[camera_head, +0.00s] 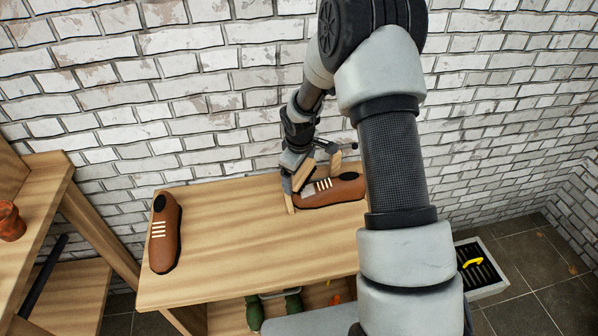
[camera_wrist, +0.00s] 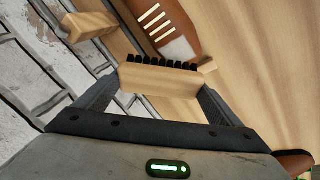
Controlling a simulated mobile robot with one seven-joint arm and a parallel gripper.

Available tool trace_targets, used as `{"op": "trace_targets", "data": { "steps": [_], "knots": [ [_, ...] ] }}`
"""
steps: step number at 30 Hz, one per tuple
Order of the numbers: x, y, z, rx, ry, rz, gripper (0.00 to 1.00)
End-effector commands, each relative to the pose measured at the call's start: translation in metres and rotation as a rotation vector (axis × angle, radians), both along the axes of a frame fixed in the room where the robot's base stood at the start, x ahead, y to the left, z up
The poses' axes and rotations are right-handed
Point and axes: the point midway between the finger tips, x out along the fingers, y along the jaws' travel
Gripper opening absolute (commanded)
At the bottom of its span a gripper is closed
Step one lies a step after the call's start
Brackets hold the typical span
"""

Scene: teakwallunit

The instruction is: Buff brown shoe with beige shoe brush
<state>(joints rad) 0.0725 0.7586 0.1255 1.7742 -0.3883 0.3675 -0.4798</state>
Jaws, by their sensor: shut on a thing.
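My gripper (camera_head: 301,166) is over the back of the wooden table (camera_head: 240,235), beside a brown shoe (camera_head: 335,190). It is shut on the beige shoe brush (camera_wrist: 160,82), whose dark bristles point away from the gripper, toward that shoe (camera_wrist: 165,28). Whether the bristles touch the shoe I cannot tell. The shoe has pale stripes and a dark opening, and my arm partly covers its right end in the head view. A second brown shoe (camera_head: 164,235) stands at the table's left end, apart from the gripper.
A wooden block (camera_head: 336,160) stands behind the nearer shoe, close to the brick wall (camera_head: 200,110). A wooden unit (camera_head: 40,180) with a reddish pot (camera_head: 11,221) is at the left. Green objects (camera_head: 254,313) lie below the table. The table's middle is clear.

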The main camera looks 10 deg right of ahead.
Motion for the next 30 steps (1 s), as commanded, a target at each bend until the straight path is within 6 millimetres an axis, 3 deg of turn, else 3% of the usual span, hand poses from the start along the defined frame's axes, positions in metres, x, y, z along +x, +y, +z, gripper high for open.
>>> {"op": "trace_targets", "data": {
  "steps": [30],
  "knots": [
    [0.000,-0.007,-0.020,0.000,0.000,0.000,0.71]
  ]
}}
